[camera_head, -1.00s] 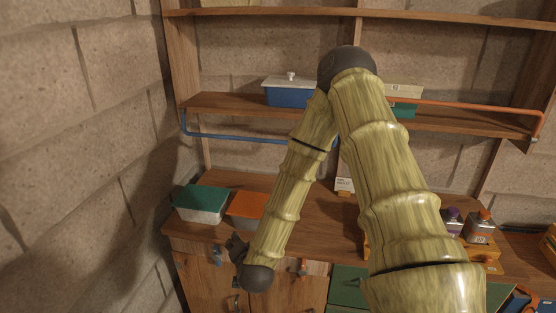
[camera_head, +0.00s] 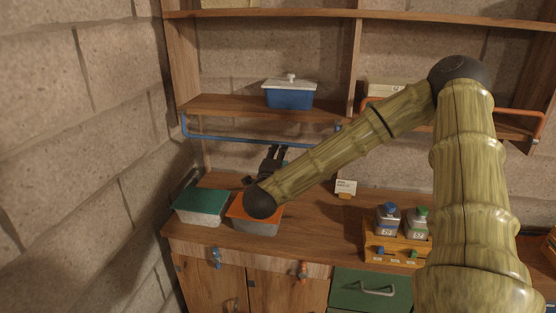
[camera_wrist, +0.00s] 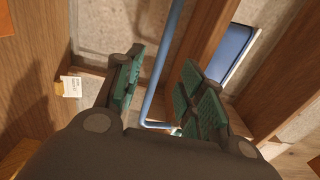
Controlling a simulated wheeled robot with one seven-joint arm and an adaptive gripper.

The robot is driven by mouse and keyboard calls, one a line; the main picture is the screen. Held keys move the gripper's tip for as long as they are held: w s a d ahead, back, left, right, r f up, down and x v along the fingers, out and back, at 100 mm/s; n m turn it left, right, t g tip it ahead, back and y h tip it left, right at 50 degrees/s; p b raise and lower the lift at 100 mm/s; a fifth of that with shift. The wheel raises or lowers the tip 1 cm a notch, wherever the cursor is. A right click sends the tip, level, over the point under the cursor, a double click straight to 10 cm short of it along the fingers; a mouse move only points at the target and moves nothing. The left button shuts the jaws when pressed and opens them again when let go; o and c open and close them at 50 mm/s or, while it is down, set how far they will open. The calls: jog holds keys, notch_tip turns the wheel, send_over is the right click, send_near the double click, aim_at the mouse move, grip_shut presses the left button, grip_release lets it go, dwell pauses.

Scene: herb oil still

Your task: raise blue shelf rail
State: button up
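The blue shelf rail (camera_head: 225,137) hangs in front of the left shelf bay, below the front edge of the shelf board. My gripper (camera_head: 274,152) is just at the rail, near the middle of its length, with its fingers pointing up toward it. In the wrist view the rail (camera_wrist: 166,62) runs between the green-padded fingers of my gripper (camera_wrist: 165,90). The fingers are apart, with a gap visible on both sides of the rail. Contact with the rail cannot be made out.
A blue box (camera_head: 290,95) with a white lid stands on the shelf (camera_head: 225,104) behind the rail. A green-lidded box (camera_head: 201,205) and an orange-lidded box (camera_head: 256,222) stand on the counter below. An orange rail (camera_head: 520,112) fronts the right bay. Bottles (camera_head: 388,220) stand in a wooden rack.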

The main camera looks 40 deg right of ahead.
jog(key=p+x, duration=0.1)
jog(key=x, duration=0.7)
dwell(0.5)
jog(key=shift+w+d, duration=0.1)
jog(key=shift+w, duration=0.05)
jog(key=shift+c, duration=0.4)
jog(key=c, duration=0.7)
jog(key=shift+c, duration=0.3)
